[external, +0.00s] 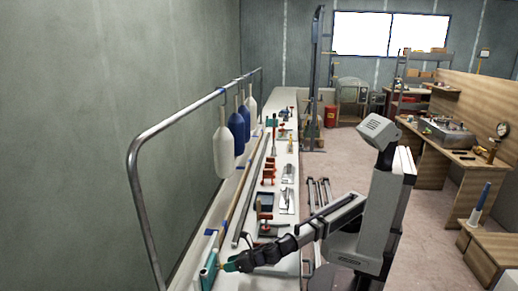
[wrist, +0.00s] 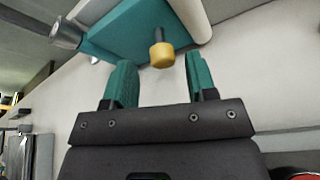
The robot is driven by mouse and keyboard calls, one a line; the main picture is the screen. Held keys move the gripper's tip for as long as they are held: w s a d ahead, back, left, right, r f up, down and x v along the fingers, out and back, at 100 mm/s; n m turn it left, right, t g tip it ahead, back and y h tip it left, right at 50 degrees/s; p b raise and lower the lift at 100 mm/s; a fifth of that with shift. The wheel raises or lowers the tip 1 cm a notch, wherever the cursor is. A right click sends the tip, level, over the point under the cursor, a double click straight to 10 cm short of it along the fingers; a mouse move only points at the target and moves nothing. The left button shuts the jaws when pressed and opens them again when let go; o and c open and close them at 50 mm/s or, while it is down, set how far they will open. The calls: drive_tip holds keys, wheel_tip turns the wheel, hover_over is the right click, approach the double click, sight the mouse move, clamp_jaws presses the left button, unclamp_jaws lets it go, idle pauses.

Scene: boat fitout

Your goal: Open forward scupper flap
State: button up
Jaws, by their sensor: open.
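A teal flap (wrist: 125,32) with a short knob, yellow at its end (wrist: 161,56), fills the top of the wrist view. I take it to be the scupper flap. In the external view a teal panel (external: 209,270) stands at the near end of the white side deck. My gripper (wrist: 160,76) is open, with its two teal fingers pointing at the flap. The knob shows just beyond the fingertips, between them in the picture; I cannot tell whether they touch it. In the external view my gripper (external: 230,265) is close beside the teal panel.
A metal rail (external: 196,104) with white and blue fenders (external: 237,134) hanging from it runs along the left. The white deck (external: 294,150) carries several fittings and tools. A wooden bench (external: 440,160) stands at the right, with open floor between.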

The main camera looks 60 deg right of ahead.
sight(217, 270)
drive_tip(key=x, duration=0.3)
drive_tip(key=shift+d, duration=0.1)
clamp_jaws()
idle(0.4)
